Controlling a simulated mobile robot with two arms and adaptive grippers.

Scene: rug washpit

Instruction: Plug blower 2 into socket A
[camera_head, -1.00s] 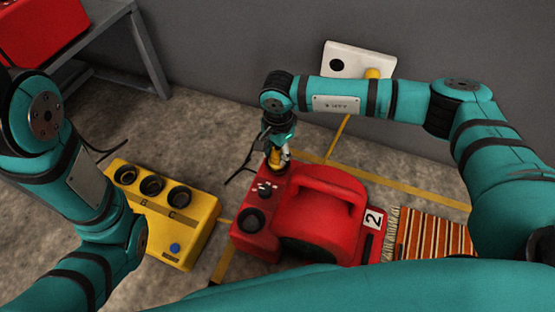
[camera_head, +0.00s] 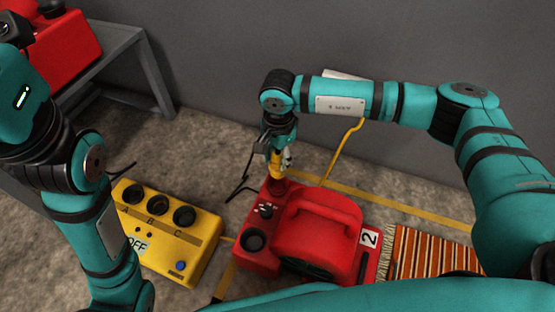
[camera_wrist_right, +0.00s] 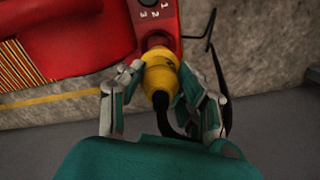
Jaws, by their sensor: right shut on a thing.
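Blower 2 (camera_head: 318,225) is red, with a white "2" label, and stands on the floor at the middle right. My right gripper (camera_head: 281,160) is shut on its yellow plug (camera_wrist_right: 160,77), just above the round red holder (camera_head: 277,186) on the blower's far left corner. The holder also shows beyond the plug in the wrist view (camera_wrist_right: 157,40). I cannot tell whether the plug is fully clear of it. The yellow socket box (camera_head: 167,238) stands left of the blower. Socket A (camera_head: 133,195) is its leftmost round socket and looks empty. My left arm is raised; its fingers are not visible.
A grey table (camera_head: 110,62) at the top left bears another red machine (camera_head: 68,45). A striped rug (camera_head: 432,250) lies right of the blower.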

